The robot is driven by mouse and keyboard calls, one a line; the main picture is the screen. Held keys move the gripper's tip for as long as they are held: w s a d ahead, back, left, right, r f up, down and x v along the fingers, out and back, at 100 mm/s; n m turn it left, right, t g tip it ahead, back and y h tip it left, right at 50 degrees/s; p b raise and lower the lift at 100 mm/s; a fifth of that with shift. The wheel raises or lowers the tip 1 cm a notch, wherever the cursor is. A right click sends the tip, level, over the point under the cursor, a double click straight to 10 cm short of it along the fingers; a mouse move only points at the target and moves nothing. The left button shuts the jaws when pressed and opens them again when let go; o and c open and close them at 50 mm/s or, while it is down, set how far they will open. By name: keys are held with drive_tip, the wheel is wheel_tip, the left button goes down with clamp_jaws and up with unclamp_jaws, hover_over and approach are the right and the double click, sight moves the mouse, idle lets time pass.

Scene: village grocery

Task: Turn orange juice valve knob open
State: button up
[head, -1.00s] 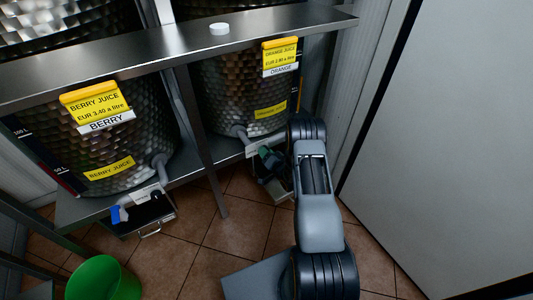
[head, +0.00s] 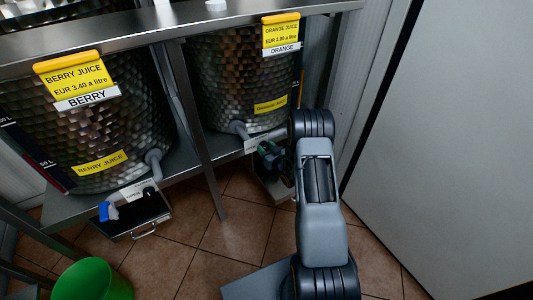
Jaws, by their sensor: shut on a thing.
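The orange juice tank (head: 230,85) stands at the upper middle, with yellow price cards and an ORANGE label on the shelf edge above it. A grey outlet pipe (head: 238,128) runs from its lower front to the valve. My gripper (head: 270,157) is small and dark at the valve, left of my arm's far end. It is shut on the orange juice valve knob, of which only a dark green bit shows; the fingers and the knob's angle are mostly hidden.
The berry juice tank (head: 90,120) stands left, with a blue valve knob (head: 108,211) above a drip tray (head: 140,222). A green bucket (head: 92,280) sits on the tiled floor. A steel post (head: 200,130) stands between the tanks. A pale wall panel (head: 450,130) bounds the right.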

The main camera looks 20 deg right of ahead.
drive_tip(key=n+b, duration=0.5)
drive_tip(key=shift+f, duration=0.2)
drive_tip(key=n+b, duration=0.2)
drive_tip(key=b, duration=0.1)
drive_tip(key=shift+n+h, duration=0.3)
drive_tip(key=shift+r+n+b, duration=0.2)
drive_tip(key=shift+n+b, duration=0.4)
drive_tip(key=shift+b, duration=0.05)
drive_tip(key=o, duration=0.9)
drive_tip(key=s, duration=0.4)
drive_tip(key=s+d+p, duration=0.1)
drive_tip(key=s, duration=0.4)
drive_tip(key=s+r+p, duration=0.1)
drive_tip(key=s, duration=0.3)
drive_tip(key=shift+s+d, duration=0.25)
drive_tip(key=shift+s, duration=0.1)
